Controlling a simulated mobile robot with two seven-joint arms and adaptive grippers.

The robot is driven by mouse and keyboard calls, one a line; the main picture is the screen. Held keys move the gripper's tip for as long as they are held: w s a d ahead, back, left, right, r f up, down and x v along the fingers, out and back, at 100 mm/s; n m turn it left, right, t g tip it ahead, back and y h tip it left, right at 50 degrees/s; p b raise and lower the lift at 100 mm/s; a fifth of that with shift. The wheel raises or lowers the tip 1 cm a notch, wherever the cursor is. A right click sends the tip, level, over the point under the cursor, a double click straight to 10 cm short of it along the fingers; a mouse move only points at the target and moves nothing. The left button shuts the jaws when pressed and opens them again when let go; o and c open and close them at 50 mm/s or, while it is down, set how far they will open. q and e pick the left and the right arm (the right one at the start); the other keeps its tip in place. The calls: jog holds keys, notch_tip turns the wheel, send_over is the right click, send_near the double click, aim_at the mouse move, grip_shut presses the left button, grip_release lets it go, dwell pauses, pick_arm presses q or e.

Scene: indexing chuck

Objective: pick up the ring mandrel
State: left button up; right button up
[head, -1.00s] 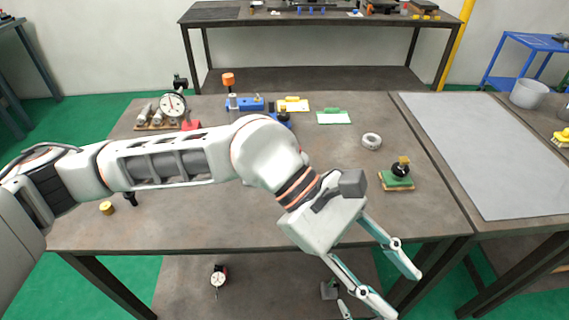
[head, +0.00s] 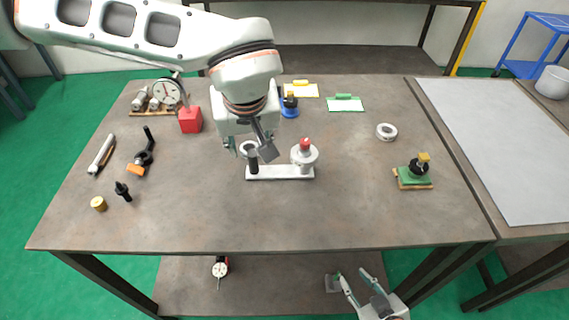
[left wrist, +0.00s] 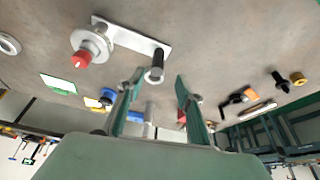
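A black upright post with a pale ring-like top, which looks like the ring mandrel (head: 253,166), stands at the left end of a light grey plate (head: 278,173). The post also shows in the left wrist view (left wrist: 158,60). A grey disc with a red knob (head: 305,146) stands at the plate's other end. My left gripper (head: 248,146) is open over the post, pointing down. In the left wrist view its fingertips (left wrist: 160,78) stand apart on both sides of the post's top, and I see no grip. My right gripper (head: 354,277) is open and empty beyond the table's front edge.
A red block (head: 190,120) and a dial gauge (head: 167,93) stand behind left. A silver rod (head: 102,154), a black-and-orange tool (head: 143,157) and a brass cylinder (head: 98,204) lie left. A grey ring (head: 386,131) and green block (head: 414,178) are right. The front middle is clear.

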aim_at(252, 153)
pick_arm(q)
jog(key=x, duration=0.5)
jog(key=shift+w+d+f, duration=0.2)
jog(key=shift+f, duration=0.15)
grip_shut()
